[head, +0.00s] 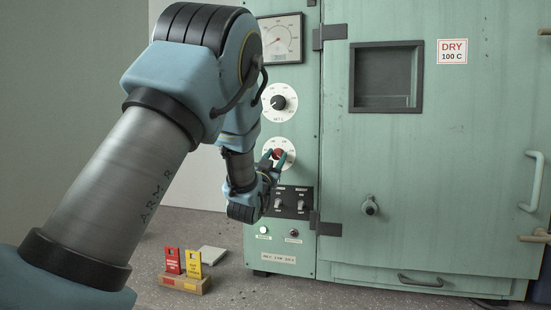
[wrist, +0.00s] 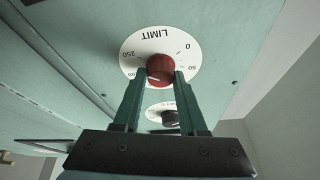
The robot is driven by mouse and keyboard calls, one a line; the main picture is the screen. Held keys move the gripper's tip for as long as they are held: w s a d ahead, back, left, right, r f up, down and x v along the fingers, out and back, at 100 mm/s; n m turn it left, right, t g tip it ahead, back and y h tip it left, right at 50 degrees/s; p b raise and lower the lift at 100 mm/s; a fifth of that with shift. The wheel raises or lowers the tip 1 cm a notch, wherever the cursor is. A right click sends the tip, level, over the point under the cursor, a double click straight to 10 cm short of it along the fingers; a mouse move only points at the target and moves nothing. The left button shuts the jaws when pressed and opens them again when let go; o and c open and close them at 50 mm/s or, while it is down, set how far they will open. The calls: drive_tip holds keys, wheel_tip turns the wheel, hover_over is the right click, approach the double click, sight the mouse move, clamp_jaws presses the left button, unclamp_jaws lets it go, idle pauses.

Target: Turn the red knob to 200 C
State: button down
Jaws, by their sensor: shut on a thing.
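The red knob (head: 278,153) sits on a white dial (head: 290,147) on the green oven's left panel. In the wrist view the red knob (wrist: 160,67) is at the centre of the dial marked LIMIT (wrist: 152,42), which appears upside down. The labels 0, 50 and 250 show; one at lower left is partly hidden by a finger. A pale mark shows low on the knob, but I cannot read its exact setting. My gripper (wrist: 160,76) is shut on the knob, one finger on each side. In the head view my gripper (head: 274,160) reaches it from below left.
A black knob on a white dial (head: 279,103) and a gauge (head: 279,40) are above. The oven door (head: 440,150) is shut.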

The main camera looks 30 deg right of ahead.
drive_tip(key=shift+f+n+b, duration=0.1)
drive_tip(key=shift+n+b, duration=0.2)
drive_tip(key=shift+b, duration=0.25)
drive_tip(key=shift+f+n+t+y+b, duration=0.1)
drive_tip(key=shift+n+t+y+b, duration=0.2)
drive_tip(key=shift+b, duration=0.15)
drive_tip(key=n+b, duration=0.2)
drive_tip(key=n+t+y+b, duration=0.1)
drive_tip(key=n+b, duration=0.1)
drive_tip(key=b, duration=0.1)
drive_tip(key=shift+f+y, duration=0.1)
drive_tip(key=shift+y, duration=0.2)
drive_tip(key=n+y+b, duration=0.1)
drive_tip(key=n+b, duration=0.1)
drive_tip(key=n+t+y+b, duration=0.1)
drive_tip(key=n, duration=0.2)
drive_tip(key=shift+s+d+b, duration=0.1)
drive_tip(key=shift+b, duration=0.25)
drive_tip(key=shift+r+n+t+y+b, duration=0.2)
drive_tip(key=shift+n+y+b, duration=0.3)
drive_tip(key=shift+n, duration=0.45)
drive_tip(key=shift+r+n+t+y+b, duration=0.15)
drive_tip(key=shift+n+y+b, duration=0.35)
drive_tip(key=shift+n, duration=0.45)
drive_tip(key=shift+c, duration=2.3)
unclamp_jaws()
